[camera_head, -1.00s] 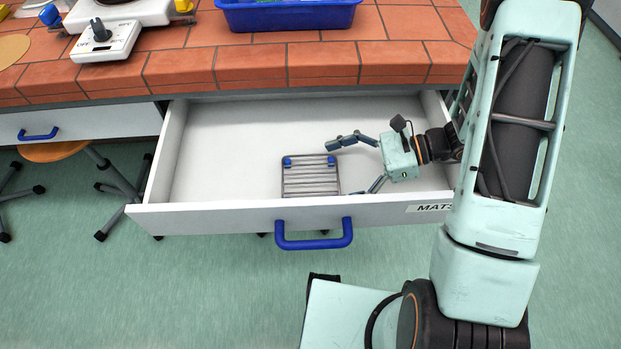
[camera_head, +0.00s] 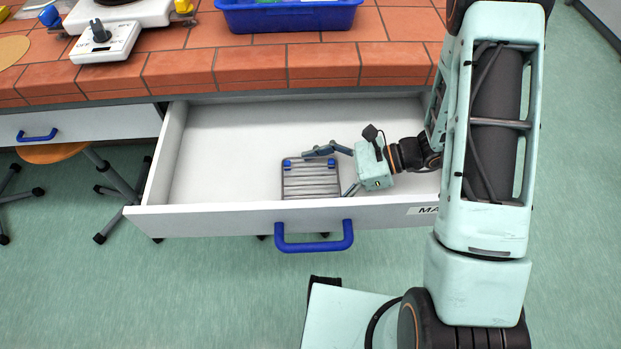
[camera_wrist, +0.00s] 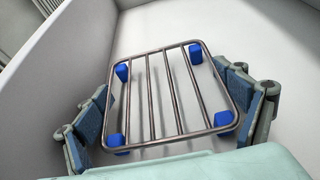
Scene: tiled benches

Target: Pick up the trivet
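The trivet (camera_head: 311,183) is a square grey metal wire rack with blue corner pieces. It is inside the open white drawer (camera_head: 225,150), near its front wall. I cannot tell whether either touches.
The drawer has a blue handle (camera_head: 314,238) and a label (camera_head: 428,210) on its front. The rest of the drawer is empty. Above it is a tiled bench (camera_head: 290,62) with a blue tray (camera_head: 290,17) and a white hotplate device (camera_head: 106,42). A stool (camera_head: 52,152) stands at left.

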